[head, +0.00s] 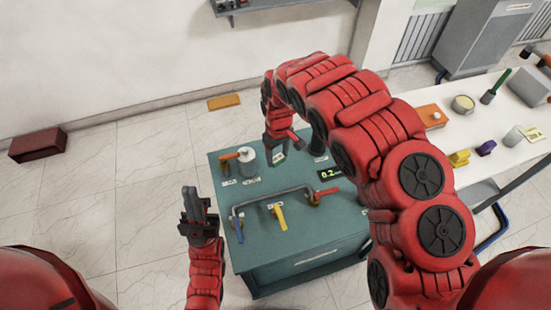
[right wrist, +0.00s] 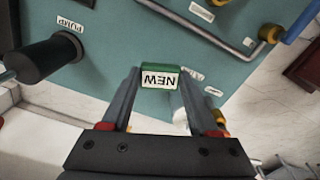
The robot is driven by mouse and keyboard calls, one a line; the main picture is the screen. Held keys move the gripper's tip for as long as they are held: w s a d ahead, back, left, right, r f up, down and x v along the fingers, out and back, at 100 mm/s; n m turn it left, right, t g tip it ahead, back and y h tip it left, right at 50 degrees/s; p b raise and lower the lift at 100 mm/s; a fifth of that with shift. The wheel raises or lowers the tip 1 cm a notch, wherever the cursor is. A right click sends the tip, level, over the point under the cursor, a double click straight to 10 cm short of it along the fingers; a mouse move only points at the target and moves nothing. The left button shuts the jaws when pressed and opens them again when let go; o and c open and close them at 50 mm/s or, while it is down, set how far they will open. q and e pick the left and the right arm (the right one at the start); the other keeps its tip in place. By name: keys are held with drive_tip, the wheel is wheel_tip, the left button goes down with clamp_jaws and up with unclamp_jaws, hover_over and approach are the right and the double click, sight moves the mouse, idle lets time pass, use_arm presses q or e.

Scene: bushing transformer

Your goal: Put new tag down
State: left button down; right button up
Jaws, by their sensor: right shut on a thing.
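The new tag (right wrist: 158,77) is a small green block with a white label reading NEW, upside down in the right wrist view. My right gripper (right wrist: 157,85) is shut on it, with one finger on each side. The tag is over the teal bench top (right wrist: 115,85); I cannot tell whether it touches the surface. In the head view my right gripper (head: 286,143) is over the back part of the bench. My left gripper (head: 197,207) is left of the bench, apart from it. Its fingers look close together, but their opening is unclear.
A dark pump cylinder (right wrist: 45,60) stands left in the wrist view. A white table (head: 485,135) with several items is at right.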

drive_tip(key=shift+s+a, duration=0.2)
drive_tip(key=shift+a, duration=0.05)
drive_tip(key=b, duration=0.4)
hover_over(276, 179)
wheel_tip(276, 179, down, 5)
drive_tip(key=shift+s+f, duration=0.15)
drive_tip(key=shift+f, duration=0.05)
drive_tip(key=shift+a+f+n+p, duration=0.15)
drive_tip(key=shift+f+n+p, duration=0.15)
drive_tip(key=shift+p, duration=0.2)
drive_tip(key=shift+f, duration=0.75)
drive_tip(key=shift+f+p, duration=0.55)
drive_tip(key=shift+f, duration=0.8)
